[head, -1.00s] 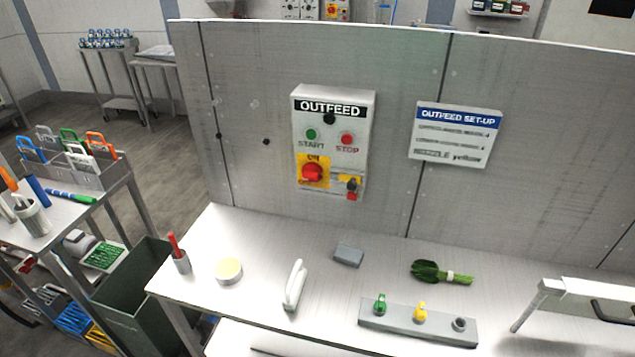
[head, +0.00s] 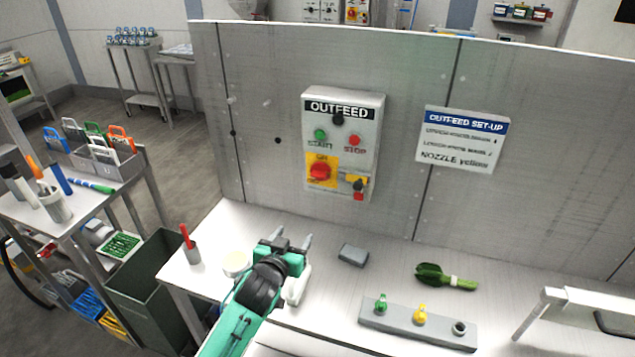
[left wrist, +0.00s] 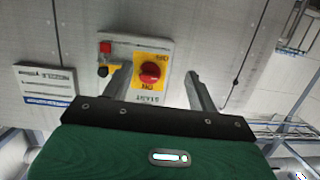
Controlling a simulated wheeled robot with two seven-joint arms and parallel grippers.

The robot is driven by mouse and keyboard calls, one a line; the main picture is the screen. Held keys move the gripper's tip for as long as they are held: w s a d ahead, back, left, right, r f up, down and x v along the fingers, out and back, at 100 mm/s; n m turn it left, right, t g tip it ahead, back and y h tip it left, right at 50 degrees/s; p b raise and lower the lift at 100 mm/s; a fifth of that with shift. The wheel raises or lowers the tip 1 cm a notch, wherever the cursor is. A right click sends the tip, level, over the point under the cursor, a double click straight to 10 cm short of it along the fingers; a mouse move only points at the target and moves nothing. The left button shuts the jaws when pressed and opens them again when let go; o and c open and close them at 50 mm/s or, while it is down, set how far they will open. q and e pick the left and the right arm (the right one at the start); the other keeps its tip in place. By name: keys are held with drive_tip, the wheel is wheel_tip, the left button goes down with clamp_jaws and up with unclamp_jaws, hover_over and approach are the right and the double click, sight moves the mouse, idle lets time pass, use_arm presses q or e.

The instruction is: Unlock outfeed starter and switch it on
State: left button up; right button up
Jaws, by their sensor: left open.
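The grey OUTFEED starter box (head: 312,110) is on the wall panel, with a green START button (head: 320,135) and red STOP button (head: 354,140). Its red rotary switch (head: 320,171) sits on a yellow plate; it also shows in the left wrist view (left wrist: 150,72). Beside it, at the yellow tab, hang a black part (head: 358,185) and a small red block (head: 358,196), perhaps the lock; the red block shows in the left wrist view (left wrist: 106,47). My left gripper (head: 291,237) is open and empty over the bench, below and apart from the box. My right gripper is out of view.
On the bench are a cup with a red stick (head: 192,252), a round pale disc (head: 235,263), a grey block (head: 353,254), greens (head: 445,277) and a grey rack (head: 400,325) with green and yellow nozzles. A set-up sign (head: 465,137) hangs right of the box.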

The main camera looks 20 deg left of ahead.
sight(317, 177)
use_arm(q)
wheel_tip(317, 177, up, 7)
drive_tip(key=w+t, duration=0.2)
drive_tip(key=w, duration=0.1)
drive_tip(key=shift+h, duration=0.3)
drive_tip(key=w+p, duration=0.1)
drive_tip(key=w, duration=0.3)
drive_tip(key=w+p, duration=0.2)
drive_tip(key=w, duration=0.2)
drive_tip(key=w+d+p, duration=0.1)
drive_tip(key=w, duration=0.2)
drive_tip(key=shift+w, duration=0.4)
drive_tip(key=shift+w+d+f+p, duration=0.1)
drive_tip(key=shift+w+p, duration=0.2)
drive_tip(key=shift+w, duration=0.5)
drive_tip(key=c, duration=1)
